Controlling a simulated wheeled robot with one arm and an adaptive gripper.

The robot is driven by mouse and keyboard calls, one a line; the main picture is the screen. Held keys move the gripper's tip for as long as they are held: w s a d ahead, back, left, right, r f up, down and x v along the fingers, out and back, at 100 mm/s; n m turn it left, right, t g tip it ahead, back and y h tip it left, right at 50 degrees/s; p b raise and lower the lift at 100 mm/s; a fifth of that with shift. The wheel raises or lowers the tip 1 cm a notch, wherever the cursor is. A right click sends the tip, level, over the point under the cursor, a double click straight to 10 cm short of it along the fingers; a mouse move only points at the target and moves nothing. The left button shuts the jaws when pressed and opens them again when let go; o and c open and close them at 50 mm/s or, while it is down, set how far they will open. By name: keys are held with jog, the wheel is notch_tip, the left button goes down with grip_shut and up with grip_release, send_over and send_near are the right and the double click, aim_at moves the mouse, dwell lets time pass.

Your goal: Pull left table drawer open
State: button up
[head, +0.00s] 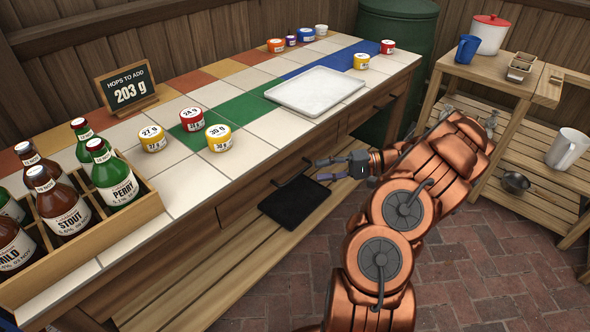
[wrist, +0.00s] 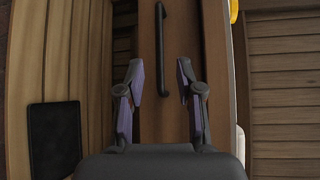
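The left table drawer (head: 245,207) is in the table's front, below the tiled top, and looks shut. Its dark bar handle (head: 291,174) is just left of my gripper (head: 320,170) in the head view. In the wrist view the handle (wrist: 160,45) runs up and down the picture on the brown drawer front (wrist: 180,120). My gripper (wrist: 160,78) is open and empty, with one finger on each side of the handle's line. I cannot tell whether the fingertips reach the bar.
A black mat (head: 294,204) lies on the slatted lower shelf (head: 215,265) below. Bottles in a wooden crate (head: 130,213), several hop tins and a white tray (head: 314,91) stand on top. A side table (head: 505,90) stands right; brick floor is open in front.

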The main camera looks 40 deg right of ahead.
aim_at(298, 173)
jog(key=shift+b+x, duration=0.4)
jog(key=shift+x, duration=3.35)
jog(key=shift+w, duration=0.1)
jog(key=shift+c, duration=0.2)
grip_shut()
